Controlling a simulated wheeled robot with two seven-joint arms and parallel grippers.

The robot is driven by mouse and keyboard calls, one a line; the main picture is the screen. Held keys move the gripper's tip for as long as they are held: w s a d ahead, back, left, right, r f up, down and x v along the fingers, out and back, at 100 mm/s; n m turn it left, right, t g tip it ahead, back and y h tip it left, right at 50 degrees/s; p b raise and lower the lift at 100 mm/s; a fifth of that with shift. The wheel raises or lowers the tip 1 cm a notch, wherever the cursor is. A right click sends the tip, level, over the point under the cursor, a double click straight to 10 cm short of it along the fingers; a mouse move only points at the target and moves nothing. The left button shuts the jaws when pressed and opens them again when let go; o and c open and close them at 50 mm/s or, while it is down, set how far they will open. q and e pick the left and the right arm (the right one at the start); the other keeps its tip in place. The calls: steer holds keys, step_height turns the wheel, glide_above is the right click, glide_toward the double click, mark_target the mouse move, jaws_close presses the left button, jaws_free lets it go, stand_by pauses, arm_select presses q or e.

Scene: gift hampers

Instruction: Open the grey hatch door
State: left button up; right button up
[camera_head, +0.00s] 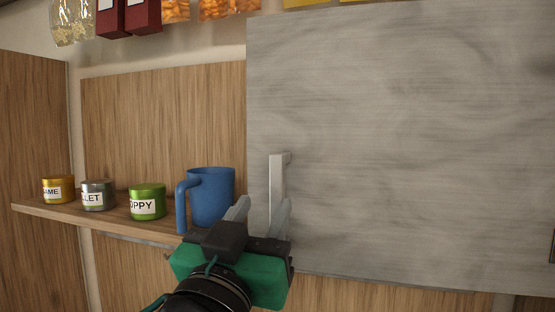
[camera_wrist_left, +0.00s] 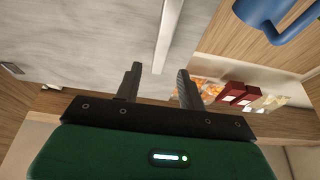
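The grey hatch door (camera_head: 400,130) fills the right half of the head view and appears closed. It also shows in the left wrist view (camera_wrist_left: 80,40). A pale vertical bar handle (camera_head: 277,178) sits near its left edge. My left gripper (camera_head: 261,212) is at the lower part of the handle with its fingers apart. In the left wrist view, the handle (camera_wrist_left: 168,32) runs down to between the two fingertips (camera_wrist_left: 159,82), with a gap visible on each side. The lower handle is partly hidden by a finger in the head view. My right gripper is not in view.
A blue mug (camera_head: 212,195) stands on the wooden shelf (camera_head: 110,216), just left of my gripper. Green (camera_head: 147,200), grey (camera_head: 98,195) and yellow (camera_head: 58,189) tins stand farther left. Dark red boxes (camera_head: 142,15) and orange packets are above. Space before the door looks clear.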

mark_target(275, 183)
arm_select(q)
steer(key=p+x, duration=0.2)
steer(key=x, duration=0.4)
steer(key=shift+w+r+p, duration=0.15)
steer(key=shift+r+p, duration=0.05)
steer(key=shift+p, duration=0.2)
steer(key=shift+w+d+r, duration=0.1)
steer(key=shift+w+d, duration=0.15)
steer(key=shift+w, duration=0.35)
steer(key=c, duration=0.7)
jaws_close()
